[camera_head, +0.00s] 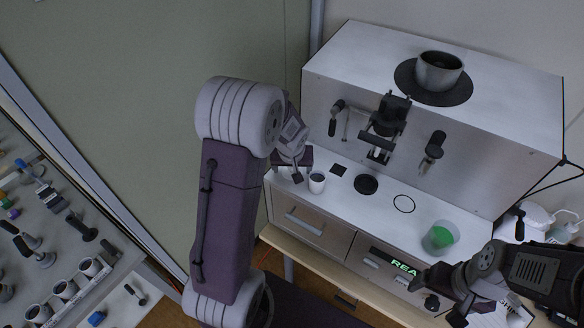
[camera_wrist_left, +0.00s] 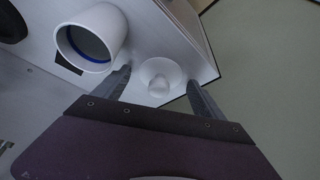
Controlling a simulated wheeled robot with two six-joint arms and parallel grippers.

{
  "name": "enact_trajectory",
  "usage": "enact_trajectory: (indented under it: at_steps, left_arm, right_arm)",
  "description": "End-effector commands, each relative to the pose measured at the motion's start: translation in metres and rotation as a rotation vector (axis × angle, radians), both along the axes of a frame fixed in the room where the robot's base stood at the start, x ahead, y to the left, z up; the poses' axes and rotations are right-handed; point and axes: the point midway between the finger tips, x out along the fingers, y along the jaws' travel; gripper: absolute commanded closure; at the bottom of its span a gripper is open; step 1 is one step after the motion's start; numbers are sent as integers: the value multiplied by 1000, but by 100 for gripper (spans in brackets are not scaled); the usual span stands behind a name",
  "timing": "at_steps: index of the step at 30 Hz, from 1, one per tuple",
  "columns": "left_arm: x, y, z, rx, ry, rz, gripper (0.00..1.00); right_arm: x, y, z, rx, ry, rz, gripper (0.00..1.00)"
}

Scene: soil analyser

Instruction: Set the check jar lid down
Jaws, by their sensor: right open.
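The check jar lid (camera_wrist_left: 160,78) is a small white disc with a round knob. In the left wrist view it rests on the white top near its edge. My left gripper (camera_wrist_left: 158,82) is open, one finger on each side of the lid, with gaps showing. In the head view my left gripper (camera_head: 293,172) is low over the left end of the machine's white ledge, and the lid is hidden there. A white open jar (camera_head: 317,183) stands just right of it; it also shows in the left wrist view (camera_wrist_left: 92,38) with a blue ring inside. My right gripper (camera_head: 438,298) is open and empty at lower right.
The soil analyser (camera_head: 340,75) rises behind the ledge, with a metal bowl (camera_head: 438,70) on top. On the ledge are a dark square (camera_head: 339,170), a dark disc (camera_head: 366,184), a black ring and a clear cup with green contents (camera_head: 440,238). A tool bench (camera_head: 70,230) is at left.

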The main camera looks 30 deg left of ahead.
Motion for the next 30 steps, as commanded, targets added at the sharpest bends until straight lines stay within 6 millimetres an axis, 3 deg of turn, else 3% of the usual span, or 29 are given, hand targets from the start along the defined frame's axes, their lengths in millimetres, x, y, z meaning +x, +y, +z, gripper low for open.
enact_trajectory:
  at_steps: [8,21,27,30]
  left_arm:
    - [-4,-2,15,1,-3,2,19]
    - [-36,-18,100,0,-4,-1,19]
    - [-42,-21,113,-1,0,0,19]
    - [-46,-25,108,-4,12,-17,19]
  right_arm:
    - [0,0,3,0,0,0,14]
    - [0,0,-3,0,0,0,14]
    - [0,0,-3,0,0,0,14]
    - [0,0,-3,0,0,0,14]
